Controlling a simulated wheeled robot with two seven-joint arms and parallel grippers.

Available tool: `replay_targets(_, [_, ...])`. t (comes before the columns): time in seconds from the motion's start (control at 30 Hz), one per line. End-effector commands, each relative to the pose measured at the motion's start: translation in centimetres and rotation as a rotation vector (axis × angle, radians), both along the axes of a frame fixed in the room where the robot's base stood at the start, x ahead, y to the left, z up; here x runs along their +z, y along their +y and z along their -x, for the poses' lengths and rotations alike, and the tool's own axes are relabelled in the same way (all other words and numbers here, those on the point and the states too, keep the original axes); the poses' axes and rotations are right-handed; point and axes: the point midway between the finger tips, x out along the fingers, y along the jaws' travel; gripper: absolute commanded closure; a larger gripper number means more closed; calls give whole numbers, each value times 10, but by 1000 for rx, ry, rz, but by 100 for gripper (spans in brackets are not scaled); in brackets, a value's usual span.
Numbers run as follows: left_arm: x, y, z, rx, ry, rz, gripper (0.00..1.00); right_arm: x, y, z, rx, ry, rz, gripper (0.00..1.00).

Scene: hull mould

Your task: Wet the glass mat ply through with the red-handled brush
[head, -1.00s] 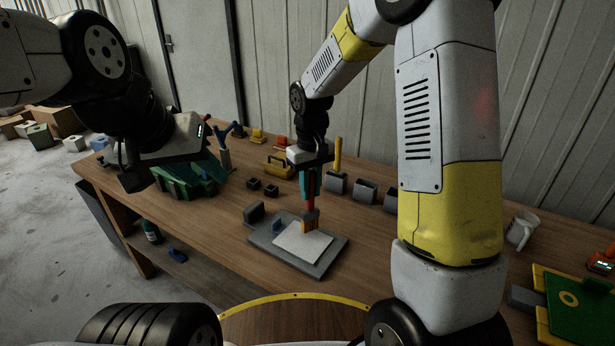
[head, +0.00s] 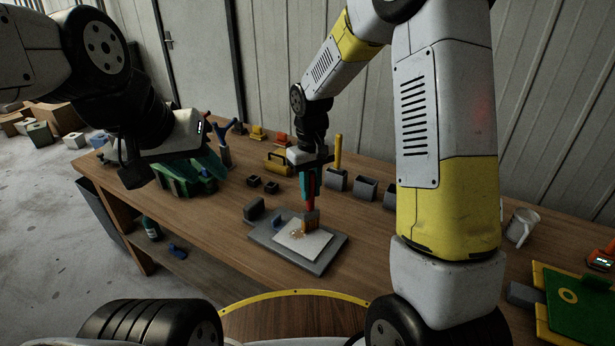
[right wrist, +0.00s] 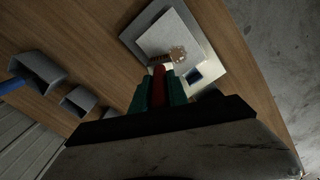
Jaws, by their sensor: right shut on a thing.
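The white glass mat ply (head: 303,239) lies on a grey board (head: 318,267) near the table's front. A tan wet-looking patch marks it beside the brush; the patch also shows in the right wrist view (right wrist: 177,54). My right gripper (head: 310,184) is shut on the red-handled brush (head: 311,205), which points down. Its tan bristle end is at the ply's far right edge; I cannot tell whether it touches. The red handle shows between teal fingers in the right wrist view (right wrist: 158,85).
A grey block (head: 254,210) and a small blue piece stand at the board's far left side. Grey holders (head: 365,190), small dark boxes (head: 262,184) and a green crate (head: 188,180) stand further back.

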Motion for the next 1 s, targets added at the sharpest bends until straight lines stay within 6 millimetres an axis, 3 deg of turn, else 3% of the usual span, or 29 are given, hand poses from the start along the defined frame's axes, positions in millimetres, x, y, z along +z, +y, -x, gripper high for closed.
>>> replay_targets(0.37, [0,0,0,0,0,0,64,14,5,2,2,1,0,100])
replay_targets(1.0, [0,0,0,0,0,0,64,14,80,19,3,0,0,100])
